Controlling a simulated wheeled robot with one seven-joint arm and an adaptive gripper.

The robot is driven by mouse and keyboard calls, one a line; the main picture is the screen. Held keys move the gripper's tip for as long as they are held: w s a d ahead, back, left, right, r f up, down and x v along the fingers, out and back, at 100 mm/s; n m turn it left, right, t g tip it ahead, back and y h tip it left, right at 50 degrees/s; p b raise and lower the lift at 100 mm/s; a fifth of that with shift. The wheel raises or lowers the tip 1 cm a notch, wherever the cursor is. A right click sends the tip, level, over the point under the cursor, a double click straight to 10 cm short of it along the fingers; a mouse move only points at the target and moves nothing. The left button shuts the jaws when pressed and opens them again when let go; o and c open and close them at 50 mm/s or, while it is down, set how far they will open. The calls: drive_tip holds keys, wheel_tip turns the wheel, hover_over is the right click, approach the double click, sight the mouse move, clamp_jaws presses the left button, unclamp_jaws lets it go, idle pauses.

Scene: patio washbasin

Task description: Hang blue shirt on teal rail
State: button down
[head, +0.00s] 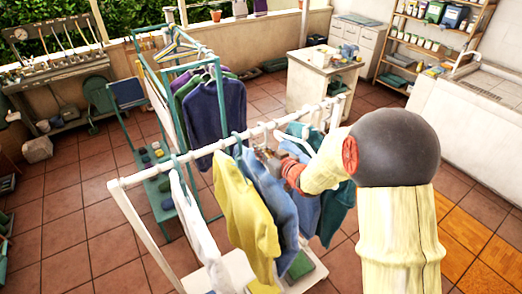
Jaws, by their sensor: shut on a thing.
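The blue shirt (268,196) hangs on a teal hanger (239,146) at the near white rail (225,142), between a yellow shirt (243,222) and another bluish shirt (306,212). My gripper (258,154) is at the top of the blue shirt, shut on its hanger. The fingers are small and partly hidden by clothes and my arm. I cannot tell whether the hook still rests on the white rail. The teal rail (186,69) belongs to a teal rack behind and to the left. Navy (218,108), purple and green garments hang there.
A white shirt (198,235) hangs at the near left of the white rail, and a teal shirt (337,205) at its right. A white cabinet (318,95) stands behind. Tiled floor is clear at left.

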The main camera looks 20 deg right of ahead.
drive_tip(key=shift+r, duration=0.15)
idle(0.5)
drive_tip(key=shift+r+p, duration=0.85)
drive_tip(key=shift+r, duration=0.55)
drive_tip(key=v, duration=0.3)
drive_tip(key=f+p+v, duration=0.1)
drive_tip(key=v, duration=0.5)
drive_tip(key=shift+s+d+f, duration=0.1)
drive_tip(key=shift+s+f, duration=0.1)
drive_tip(key=shift+s, duration=0.05)
drive_tip(key=shift+s+d, duration=0.1)
drive_tip(key=shift+s, duration=0.25)
